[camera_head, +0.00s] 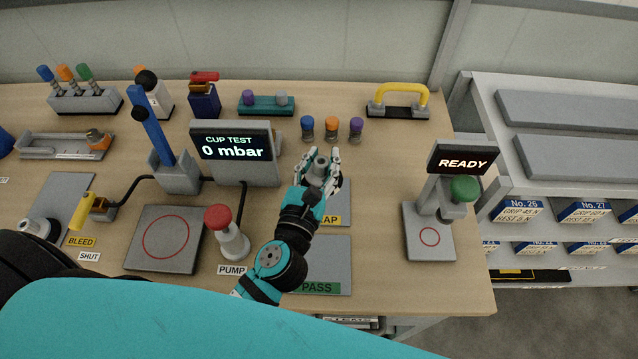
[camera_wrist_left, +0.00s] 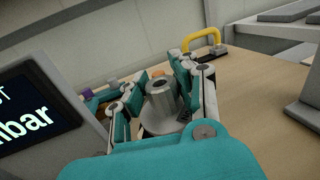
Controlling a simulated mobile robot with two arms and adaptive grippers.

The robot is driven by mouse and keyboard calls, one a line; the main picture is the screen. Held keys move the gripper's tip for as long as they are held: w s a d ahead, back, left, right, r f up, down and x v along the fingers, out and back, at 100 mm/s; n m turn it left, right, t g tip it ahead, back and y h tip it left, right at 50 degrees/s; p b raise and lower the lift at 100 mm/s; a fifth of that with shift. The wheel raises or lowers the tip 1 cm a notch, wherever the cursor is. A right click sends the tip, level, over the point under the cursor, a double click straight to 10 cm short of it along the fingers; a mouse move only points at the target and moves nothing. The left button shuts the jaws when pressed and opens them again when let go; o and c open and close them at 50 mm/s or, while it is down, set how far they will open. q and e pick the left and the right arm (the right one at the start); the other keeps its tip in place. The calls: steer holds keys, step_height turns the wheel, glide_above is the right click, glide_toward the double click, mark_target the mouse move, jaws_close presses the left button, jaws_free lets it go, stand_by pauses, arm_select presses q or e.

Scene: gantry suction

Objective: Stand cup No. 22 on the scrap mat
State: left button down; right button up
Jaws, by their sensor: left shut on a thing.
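My left gripper (camera_head: 319,172) is shut on a grey metal cup (camera_head: 320,163), with its fingers on either side of it. In the left wrist view the same cup (camera_wrist_left: 160,92) stands upright between the fingertips (camera_wrist_left: 158,100), with a wide round base below. Its number cannot be read. The cup is at the far part of the grey scrap mat (camera_head: 342,208), whose label is partly covered by my arm. Whether the base touches the mat cannot be told. My right gripper is not in view.
The cup test screen (camera_head: 233,146) stands left of the gripper, with a red-topped pump button (camera_head: 223,228) in front. Three small capped pieces (camera_head: 332,127) stand just behind. The pass mat (camera_head: 335,270) lies nearer. A READY station (camera_head: 430,235) is at right.

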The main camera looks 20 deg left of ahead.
mark_target(321, 182)
arm_select(q)
step_height(321, 182, down, 3)
steer(key=shift+r+b, duration=0.1)
steer(key=shift+b, duration=0.4)
step_height(321, 182, down, 4)
steer(key=shift+b, duration=1.15)
steer(key=c, duration=1.5)
jaws_free()
steer(key=o, duration=0.5)
steer(key=shift+c, duration=0.2)
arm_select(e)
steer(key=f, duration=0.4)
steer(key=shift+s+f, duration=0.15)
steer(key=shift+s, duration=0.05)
